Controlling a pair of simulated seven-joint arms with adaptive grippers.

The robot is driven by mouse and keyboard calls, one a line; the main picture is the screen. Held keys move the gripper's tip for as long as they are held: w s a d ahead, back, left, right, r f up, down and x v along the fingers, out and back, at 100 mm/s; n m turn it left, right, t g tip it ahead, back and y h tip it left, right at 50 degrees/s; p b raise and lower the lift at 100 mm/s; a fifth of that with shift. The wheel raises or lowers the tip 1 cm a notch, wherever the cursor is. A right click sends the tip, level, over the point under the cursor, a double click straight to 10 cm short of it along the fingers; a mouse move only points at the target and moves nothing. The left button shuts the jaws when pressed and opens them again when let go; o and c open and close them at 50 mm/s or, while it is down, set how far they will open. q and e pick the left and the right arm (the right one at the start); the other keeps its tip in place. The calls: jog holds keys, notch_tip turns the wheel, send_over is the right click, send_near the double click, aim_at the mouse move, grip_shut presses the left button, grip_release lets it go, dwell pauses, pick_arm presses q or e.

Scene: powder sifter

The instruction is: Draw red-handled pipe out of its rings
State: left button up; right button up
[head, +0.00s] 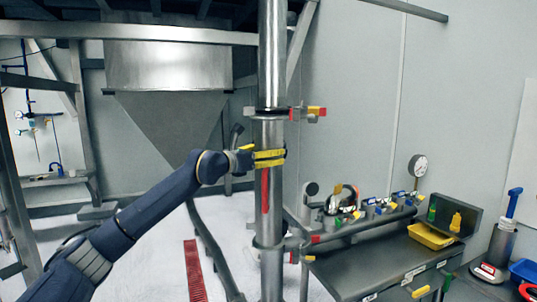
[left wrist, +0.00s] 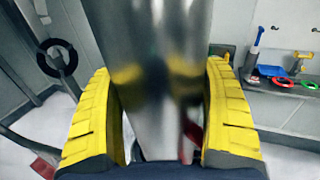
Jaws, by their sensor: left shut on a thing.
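The steel pipe (head: 275,205) stands upright in the middle of the head view, with a red handle (head: 265,190) along its front. An upper ring (head: 270,112) with red and yellow tabs and a lower ring (head: 268,243) surround the column. My left gripper (head: 270,158) is shut on the pipe between the rings, just above the red handle. In the left wrist view, its yellow fingers (left wrist: 160,110) lie on both sides of the shiny pipe (left wrist: 155,60). A bit of red shows beside the right finger. My right gripper is not in view.
A large steel hopper (head: 165,90) hangs behind on the left. On the right, a bench (head: 385,265) carries valves, a pressure gauge (head: 418,165) and a yellow tray (head: 430,237). A dark hose (head: 215,250) and red grating (head: 195,270) lie on the floor.

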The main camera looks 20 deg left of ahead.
pick_arm(q)
jog(key=shift+s+d+r, duration=0.1)
jog(key=shift+s+d, duration=0.05)
jog(key=shift+s, duration=0.9)
jog(key=shift+s+d+r, duration=0.15)
jog(key=shift+s+d, duration=0.05)
jog(key=shift+s, duration=0.8)
jog(key=shift+s+d+r, duration=0.1)
jog(key=shift+s+d, duration=0.05)
jog(key=shift+s, duration=0.9)
